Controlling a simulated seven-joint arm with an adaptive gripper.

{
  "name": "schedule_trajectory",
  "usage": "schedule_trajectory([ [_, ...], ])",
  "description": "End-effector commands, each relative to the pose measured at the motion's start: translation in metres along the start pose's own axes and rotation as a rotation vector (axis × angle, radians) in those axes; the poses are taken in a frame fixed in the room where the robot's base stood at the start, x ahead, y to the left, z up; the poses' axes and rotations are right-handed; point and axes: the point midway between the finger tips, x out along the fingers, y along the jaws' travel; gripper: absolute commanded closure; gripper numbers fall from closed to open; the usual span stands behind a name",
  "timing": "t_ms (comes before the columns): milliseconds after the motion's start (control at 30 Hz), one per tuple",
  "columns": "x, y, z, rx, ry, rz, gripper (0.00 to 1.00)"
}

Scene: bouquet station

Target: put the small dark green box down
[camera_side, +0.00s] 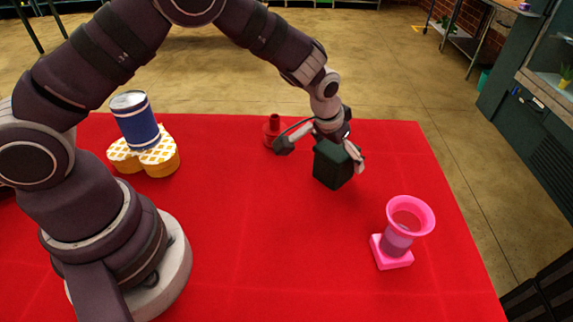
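The small dark green box (331,170) is upright near the far right of the red table, under my gripper (321,151). The fingers are spread wide. The left fingertip is clearly apart from the box, with red cloth showing between them. The right finger is close beside the box's right side, and I cannot tell if it touches. The box's base looks at or very near the tabletop; I cannot tell if there is a gap. Its upper back is partly hidden by the gripper.
A red bottle-like object (272,131) stands just behind the left finger. A pink vase (397,232) on a square pink base stands at the front right. The red table (285,245) is clear in front.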

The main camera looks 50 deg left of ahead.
Motion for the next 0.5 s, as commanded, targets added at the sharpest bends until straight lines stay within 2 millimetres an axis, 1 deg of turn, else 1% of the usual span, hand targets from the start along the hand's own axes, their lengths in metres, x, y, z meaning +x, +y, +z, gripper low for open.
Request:
schedule_trajectory([
  [333, -0.002, 0.000, -0.001, 0.000, 0.001, 0.000, 0.07],
  [433, -0.013, 0.000, -0.002, 0.000, 0.002, 0.001, 0.07],
  [500, -0.025, 0.001, -0.002, 0.000, 0.004, 0.002, 0.07],
])
